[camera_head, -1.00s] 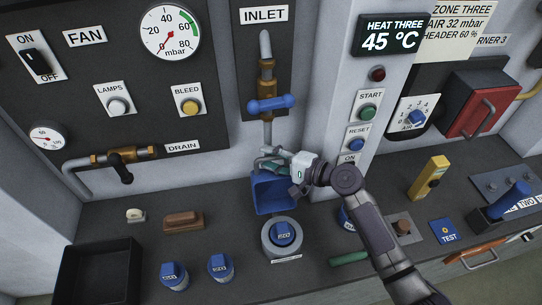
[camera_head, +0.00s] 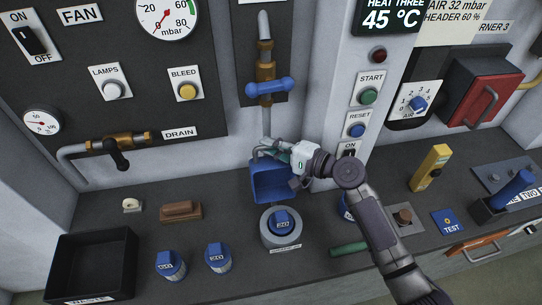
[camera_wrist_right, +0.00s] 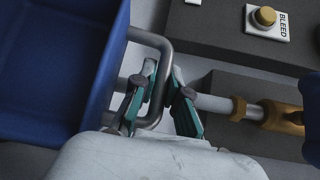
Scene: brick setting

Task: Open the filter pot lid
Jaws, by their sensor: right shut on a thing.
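A blue square box-like part (camera_head: 270,184), which looks like the filter pot or its lid, is below the inlet pipe at the back of the counter. It fills the left of the right wrist view (camera_wrist_right: 60,60), with a bent grey metal handle (camera_wrist_right: 152,38) on its side. I cannot tell whether the lid is open. My right gripper (camera_head: 268,150) is at the top edge of the blue part. In the wrist view its green-sided fingers (camera_wrist_right: 163,82) are shut around the handle. The handle is partly hidden by the fingers. My left gripper is not in view.
The blue inlet valve handle (camera_head: 270,87) and brass fittings are just above my right gripper. A round grey holder (camera_head: 268,238) with a blue-topped canister stands in front. Two blue-capped jars (camera_head: 171,265) and a black tray (camera_head: 65,267) are at left.

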